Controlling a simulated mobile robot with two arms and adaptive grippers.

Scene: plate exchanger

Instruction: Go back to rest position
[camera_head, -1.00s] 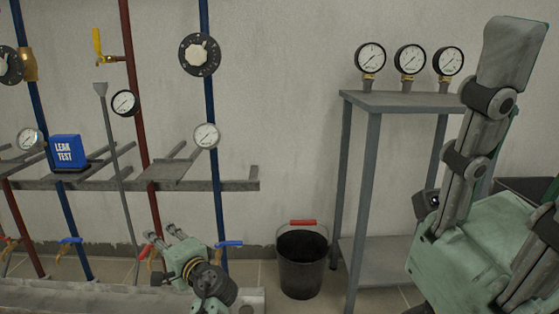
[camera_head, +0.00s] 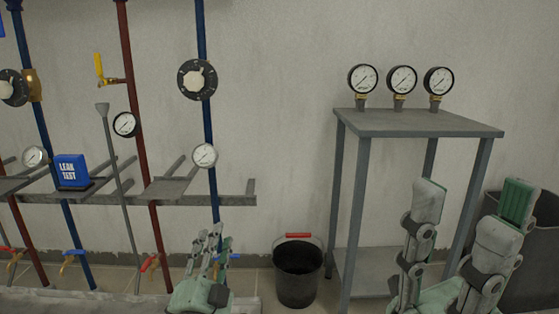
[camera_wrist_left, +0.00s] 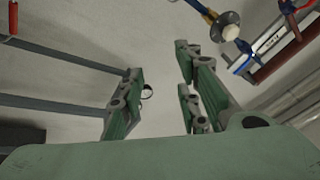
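My left gripper (camera_head: 213,238) is low in the head view, in front of the lower right pipes, with its fingers pointing up. In the left wrist view (camera_wrist_left: 158,65) its green and grey fingers stand apart and grip nothing. A small round thing shows between them there; I cannot tell what it is. My right gripper (camera_head: 470,198) is at the lower right of the head view, in front of the grey stand. Its two fingers point up and are wide apart, with nothing between them.
The grey stand (camera_head: 420,124) bears three gauges (camera_head: 402,79). A black bucket (camera_head: 298,275) with a red handle stands left of it, and a dark bin (camera_head: 540,260) to its right. Pipes, valves and the blue LEAK TEST box (camera_head: 72,171) fill the left.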

